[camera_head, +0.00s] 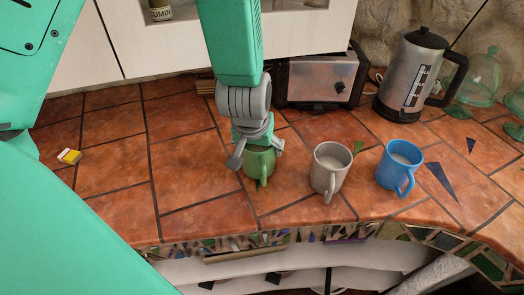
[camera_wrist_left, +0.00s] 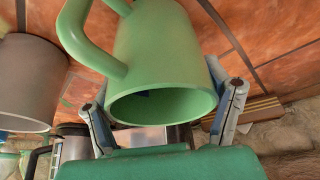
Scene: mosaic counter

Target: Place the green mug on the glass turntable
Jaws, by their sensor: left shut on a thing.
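The green mug (camera_head: 260,166) is upright on or just above the counter, with its handle toward the front edge; I cannot tell whether its base touches the tiles. My left gripper (camera_head: 256,151) reaches down over it and is shut on it, one finger on each side. In the left wrist view the mug (camera_wrist_left: 170,55) fills the space between the two fingers (camera_wrist_left: 165,105), its open rim facing the palm. The gripper covers the top of the mug in the head view. I cannot make out a glass turntable in either view. My right gripper is not in view.
A grey mug (camera_head: 329,170) and a blue mug (camera_head: 396,172) stand to the right. Behind are a toaster (camera_head: 312,82), a metal kettle (camera_head: 408,82) and green glassware (camera_head: 480,78). A small yellow-and-white block (camera_head: 69,156) lies left. The tiles between block and green mug are clear.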

